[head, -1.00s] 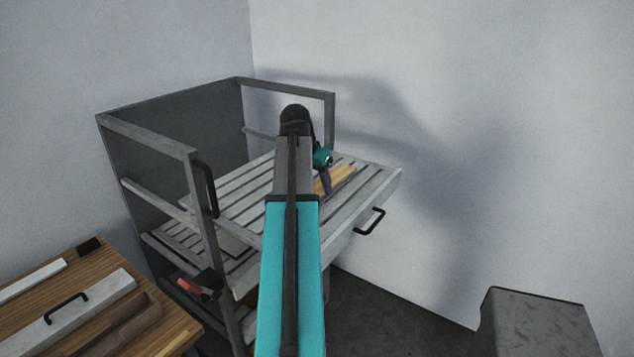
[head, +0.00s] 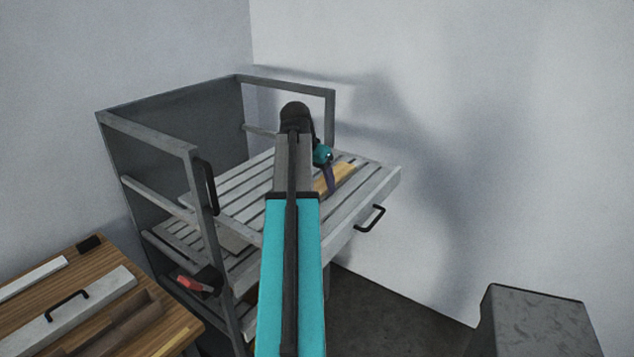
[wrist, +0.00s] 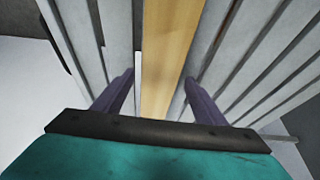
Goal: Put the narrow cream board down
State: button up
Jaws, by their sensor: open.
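The narrow cream board, yellow-tan in these pictures, lies on the slats of the pulled-out grey rack shelf; it shows in the head view (head: 343,174) and runs up the middle of the wrist view (wrist: 168,45). My gripper (wrist: 160,80) is open, with one purple finger to each side of the board. A gap shows beside the left finger; whether the right finger touches the board I cannot tell. In the head view my arm hides part of the shelf and the near end of the board.
The slatted shelf (head: 240,197) has bare slats left of the board and a black handle (head: 370,219) at its front. The rack's side post (head: 207,190) stands left of my arm. A wooden bench (head: 108,260) is at lower left, a grey block (head: 535,320) at lower right.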

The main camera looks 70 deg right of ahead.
jog(key=b+v, duration=0.2)
jog(key=v, duration=1)
dwell(1.0)
